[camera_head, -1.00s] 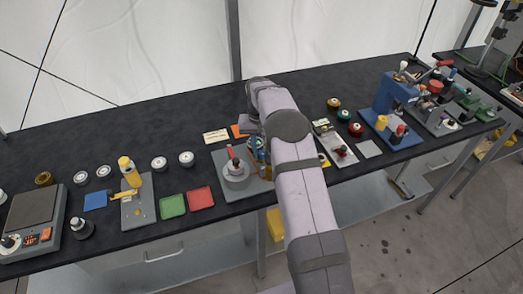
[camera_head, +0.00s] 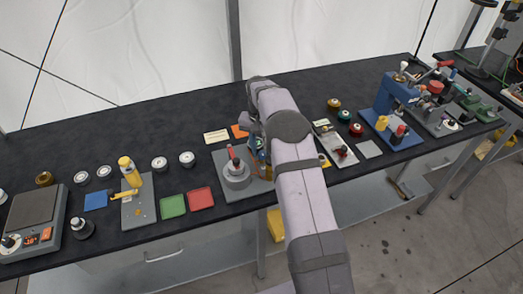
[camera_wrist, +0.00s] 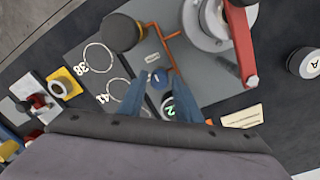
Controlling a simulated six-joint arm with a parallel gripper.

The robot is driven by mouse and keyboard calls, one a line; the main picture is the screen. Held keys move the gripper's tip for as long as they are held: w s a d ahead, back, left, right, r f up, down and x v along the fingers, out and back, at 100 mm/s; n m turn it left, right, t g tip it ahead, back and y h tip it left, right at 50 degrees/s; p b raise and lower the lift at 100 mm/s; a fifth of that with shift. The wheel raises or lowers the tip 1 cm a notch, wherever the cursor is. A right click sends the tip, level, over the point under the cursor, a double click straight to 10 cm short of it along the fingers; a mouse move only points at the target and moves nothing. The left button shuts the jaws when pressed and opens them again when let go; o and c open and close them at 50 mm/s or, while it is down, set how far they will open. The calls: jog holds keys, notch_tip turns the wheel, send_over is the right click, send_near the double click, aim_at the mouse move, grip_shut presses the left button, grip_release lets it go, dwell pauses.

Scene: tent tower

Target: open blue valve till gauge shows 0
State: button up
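In the wrist view my gripper (camera_wrist: 158,76) points its two blue fingers down at the grey plate (camera_wrist: 205,88), with a gap between them. A small blue round knob, apparently the blue valve (camera_wrist: 157,80), shows between the fingertips. I cannot tell whether the fingers touch it. A dark round gauge (camera_wrist: 168,106) with a green digit, which looks like 2, sits just below the knob, partly covered by the right finger. In the head view the grey plate (camera_head: 240,189) is at the bench's middle; my arm hides most of the gripper and the valve.
A metal pot-like fitting with a red lever (camera_wrist: 241,45) stands beside the fingers on the plate. Red (camera_head: 201,198) and green (camera_head: 172,206) trays lie left.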

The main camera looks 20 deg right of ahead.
aim_at(261, 153)
jog(key=shift+o, duration=0.5)
jog(key=shift+r, duration=0.1)
notch_tip(261, 153, up, 7)
jog(key=shift+a+b, duration=0.1)
jog(key=shift+b, duration=1)
jog(key=shift+r, duration=0.1)
jog(key=shift+s+a+r, duration=0.15)
jog(key=shift+s+a, duration=0.1)
jog(key=shift+s, duration=0.05)
jog(key=s+a+f+n, duration=0.1)
jog(key=s+a+n, duration=0.1)
jog(key=s, duration=0.9)
jog(key=s+a+f+n, duration=0.1)
jog(key=s+a+n, duration=0.1)
jog(key=s, duration=0.9)
jog(key=s+a+f+n, duration=0.1)
jog(key=s+a+n, duration=0.2)
jog(key=s, duration=0.8)
jog(key=shift+a+f, duration=0.25)
jog(key=shift+a, duration=0.55)
